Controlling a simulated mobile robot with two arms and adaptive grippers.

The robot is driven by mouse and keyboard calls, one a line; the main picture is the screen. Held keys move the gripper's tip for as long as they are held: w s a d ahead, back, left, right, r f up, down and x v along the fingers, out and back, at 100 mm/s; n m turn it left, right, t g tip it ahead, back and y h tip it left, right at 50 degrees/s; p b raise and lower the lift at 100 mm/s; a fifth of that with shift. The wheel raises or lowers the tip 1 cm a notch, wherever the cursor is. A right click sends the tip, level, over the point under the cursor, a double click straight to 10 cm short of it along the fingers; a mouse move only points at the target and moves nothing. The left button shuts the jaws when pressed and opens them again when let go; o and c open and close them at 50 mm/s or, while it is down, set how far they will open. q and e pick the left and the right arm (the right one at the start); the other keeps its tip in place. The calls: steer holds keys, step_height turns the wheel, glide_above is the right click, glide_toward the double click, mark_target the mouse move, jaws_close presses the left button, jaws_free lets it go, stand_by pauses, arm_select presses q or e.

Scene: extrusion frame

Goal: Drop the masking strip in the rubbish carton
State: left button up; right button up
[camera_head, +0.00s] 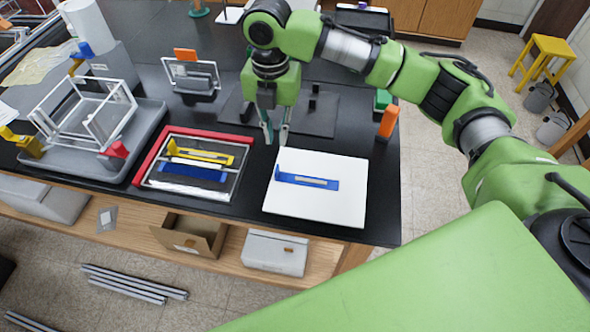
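A thin pale strip (306,181), which looks like the masking strip, lies along the blue angled piece (330,185) on the white board (316,209). The open brown carton (188,237) sits low, on the shelf below the table's front edge. A small light scrap shows inside it. My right gripper (275,132) points down just behind the white board, above the dark table top. Its fingers are apart with nothing between them. It touches neither the strip nor the carton. My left gripper is not in view.
A red-edged tray (146,156) with yellow and blue pieces lies left of the board. A grey tray (75,165) holds a white wire frame (88,112). An orange-topped block (388,122) stands at the right edge. A closed white box (274,253) sits right of the carton.

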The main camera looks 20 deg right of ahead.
mark_target(277, 166)
step_height(277, 166, down, 6)
steer(key=shift+f+p, duration=0.1)
steer(key=shift+p, duration=0.4)
steer(key=shift+s+a+f+p, duration=0.1)
steer(key=shift+f+p, duration=0.15)
steer(key=shift+p, duration=0.05)
steer(key=f, duration=0.1)
steer(key=s+f+p, duration=0.1)
steer(key=f, duration=0.1)
steer(key=shift+a+f, duration=0.2)
steer(key=shift+w+f, duration=0.2)
steer(key=shift+f, duration=0.35)
jaws_close()
steer(key=shift+r, duration=0.1)
